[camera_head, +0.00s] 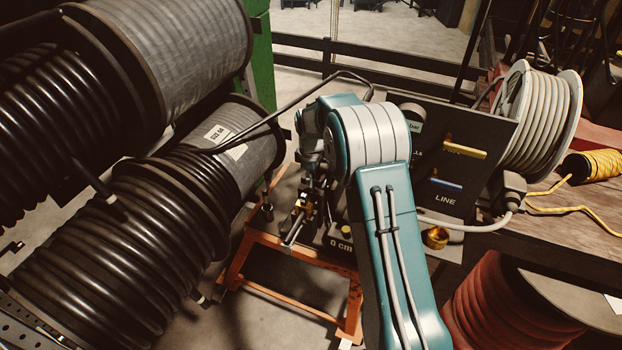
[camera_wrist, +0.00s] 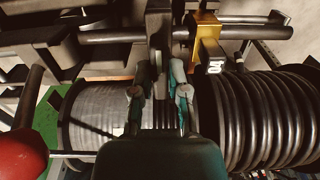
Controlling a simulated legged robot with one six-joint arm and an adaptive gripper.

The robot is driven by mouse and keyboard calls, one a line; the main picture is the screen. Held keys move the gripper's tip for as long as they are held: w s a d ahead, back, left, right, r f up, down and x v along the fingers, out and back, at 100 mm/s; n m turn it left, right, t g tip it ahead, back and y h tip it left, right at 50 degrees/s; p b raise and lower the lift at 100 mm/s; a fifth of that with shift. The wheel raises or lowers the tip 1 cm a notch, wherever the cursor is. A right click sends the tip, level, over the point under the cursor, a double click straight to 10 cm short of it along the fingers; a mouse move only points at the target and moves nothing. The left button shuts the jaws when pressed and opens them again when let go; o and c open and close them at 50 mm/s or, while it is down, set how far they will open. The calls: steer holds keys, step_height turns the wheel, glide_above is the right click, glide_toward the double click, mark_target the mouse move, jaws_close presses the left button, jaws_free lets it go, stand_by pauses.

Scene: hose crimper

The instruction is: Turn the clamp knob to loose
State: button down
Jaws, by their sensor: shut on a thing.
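My gripper (camera_wrist: 160,98) is in the lower middle of the wrist view, with its two teal-and-grey fingers on either side of a narrow dark upright part (camera_wrist: 158,62). It is shut on this part, which I take to be the clamp knob; its turn position cannot be read. A brass block (camera_wrist: 207,30) with a pale mark sits on a dark rod just right of the fingers. In the head view my gripper (camera_head: 305,198) is small and partly hidden by my teal arm, beside the crimper, and the knob cannot be made out there.
Large black hose reels (camera_head: 120,220) fill the left. An orange frame (camera_head: 290,255) stands below the gripper. A dark panel (camera_head: 490,140) with yellow and blue levers and a LINE label is right of my arm. A red ball (camera_wrist: 20,150) shows at the wrist view's left edge.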

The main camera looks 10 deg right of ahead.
steer(key=shift+w+r, duration=0.15)
steer(key=shift+w, duration=0.05)
steer(key=c, duration=0.6)
jaws_free()
steer(key=shift+c, duration=0.2)
step_height(320, 180, up, 12)
steer(key=shift+a, duration=0.1)
